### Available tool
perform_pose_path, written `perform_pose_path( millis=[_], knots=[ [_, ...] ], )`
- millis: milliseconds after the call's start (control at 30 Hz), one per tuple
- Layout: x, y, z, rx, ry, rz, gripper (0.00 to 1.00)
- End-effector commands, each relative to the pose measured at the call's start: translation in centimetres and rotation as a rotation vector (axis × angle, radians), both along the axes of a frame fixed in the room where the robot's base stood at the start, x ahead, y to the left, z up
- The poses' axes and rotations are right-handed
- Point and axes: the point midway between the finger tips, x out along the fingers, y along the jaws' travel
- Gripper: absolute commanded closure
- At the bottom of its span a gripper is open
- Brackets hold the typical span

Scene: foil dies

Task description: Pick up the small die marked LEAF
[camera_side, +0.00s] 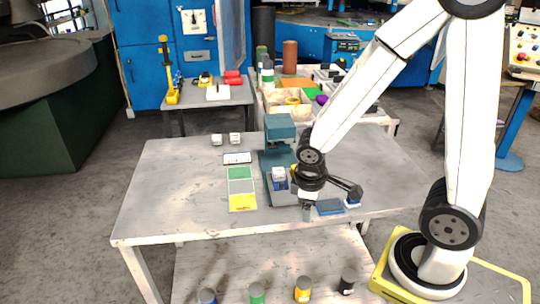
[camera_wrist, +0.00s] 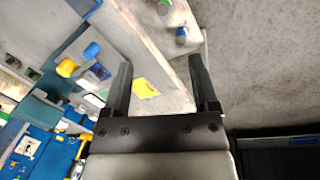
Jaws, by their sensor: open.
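Two small pale dies, one on the left (camera_side: 216,139) and one on the right (camera_side: 235,138), stand near the table's back edge in the side view. Another small pale block with a blue lower part (camera_side: 279,177) sits at the teal press (camera_side: 279,130). The markings are too small to read, so I cannot tell which is LEAF. My gripper (camera_side: 307,212) is in front of the press, to its right, well away from the two back dies. In the wrist view my gripper (camera_wrist: 161,62) has its fingers wide apart with nothing between them.
Green, grey and yellow foil sheets (camera_side: 241,188) lie left of the press, with a pale labelled plate (camera_side: 237,158) behind them. A dark blue pad (camera_side: 330,206) lies right of my gripper. Several jars (camera_side: 303,289) stand on the lower shelf. The table's left side is clear.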

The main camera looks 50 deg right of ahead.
Motion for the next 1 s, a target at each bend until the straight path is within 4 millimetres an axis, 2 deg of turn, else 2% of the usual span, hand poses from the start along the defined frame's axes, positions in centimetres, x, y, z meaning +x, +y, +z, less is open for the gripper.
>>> perform_pose_path(
  millis=[233,467,767,1000],
  knots=[
    [-0.5,-3.4,-1.4,-0.179,0.163,0.240,0.24],
    [-0.1,-6.7,-2.0,-0.348,0.296,0.466,0.24],
    [2.0,-10.3,-2.5,-0.577,0.436,0.764,0.24],
    [4.8,-12.3,-3.0,-0.761,0.512,1.004,0.24]
  ],
)
